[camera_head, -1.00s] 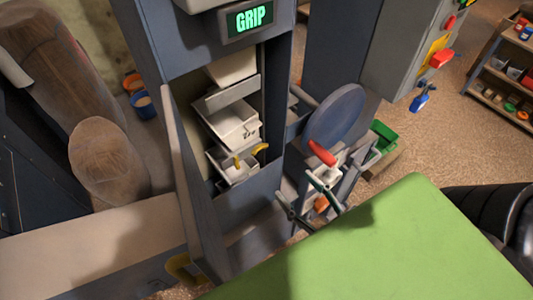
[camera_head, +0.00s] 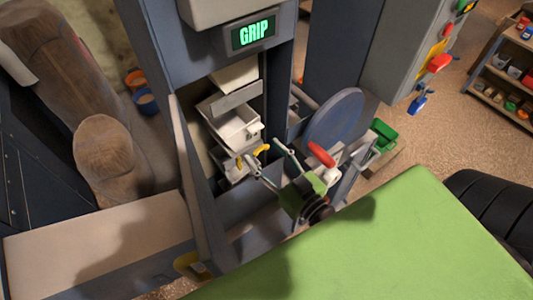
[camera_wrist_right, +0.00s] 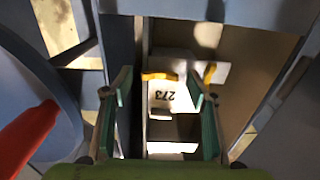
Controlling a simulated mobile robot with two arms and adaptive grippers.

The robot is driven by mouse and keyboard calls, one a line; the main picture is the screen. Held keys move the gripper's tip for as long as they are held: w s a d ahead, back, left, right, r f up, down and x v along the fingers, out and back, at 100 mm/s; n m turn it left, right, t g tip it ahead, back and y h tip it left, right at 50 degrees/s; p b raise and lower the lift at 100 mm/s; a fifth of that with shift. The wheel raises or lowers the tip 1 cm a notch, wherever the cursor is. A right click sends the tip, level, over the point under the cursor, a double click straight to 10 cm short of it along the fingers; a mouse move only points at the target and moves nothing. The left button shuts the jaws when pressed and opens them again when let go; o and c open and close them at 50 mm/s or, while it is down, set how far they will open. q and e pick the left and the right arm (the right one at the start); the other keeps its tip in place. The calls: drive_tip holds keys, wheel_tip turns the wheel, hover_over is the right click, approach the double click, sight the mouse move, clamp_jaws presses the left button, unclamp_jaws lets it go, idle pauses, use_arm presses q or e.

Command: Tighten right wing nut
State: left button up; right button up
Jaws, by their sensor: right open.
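Two yellow wing nuts are at the front of a white bucket inside the open elevator shaft. The right wing nut (camera_head: 262,148) also shows in the wrist view (camera_wrist_right: 210,73); the left wing nut (camera_head: 238,162) shows there too (camera_wrist_right: 156,76). The bucket (camera_wrist_right: 172,97) is marked 273. My right gripper (camera_head: 265,155) is open and points into the shaft opening, its fingertips close to the wing nuts in the picture. In the wrist view its fingers (camera_wrist_right: 160,88) frame the bucket, with nothing held between them. Contact cannot be told. My left gripper is not in view.
A screen (camera_head: 253,35) above the opening reads GRIP. An open door (camera_head: 196,190) stands left of the shaft. A blue disc (camera_head: 335,118) with a red handle (camera_head: 321,153) is close to the right of the gripper. More white buckets (camera_head: 237,125) hang above.

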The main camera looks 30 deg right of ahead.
drive_tip(key=c, duration=1.1)
drive_tip(key=m+p, duration=0.2)
drive_tip(key=m, duration=1.5)
drive_tip(key=shift+m, duration=0.4)
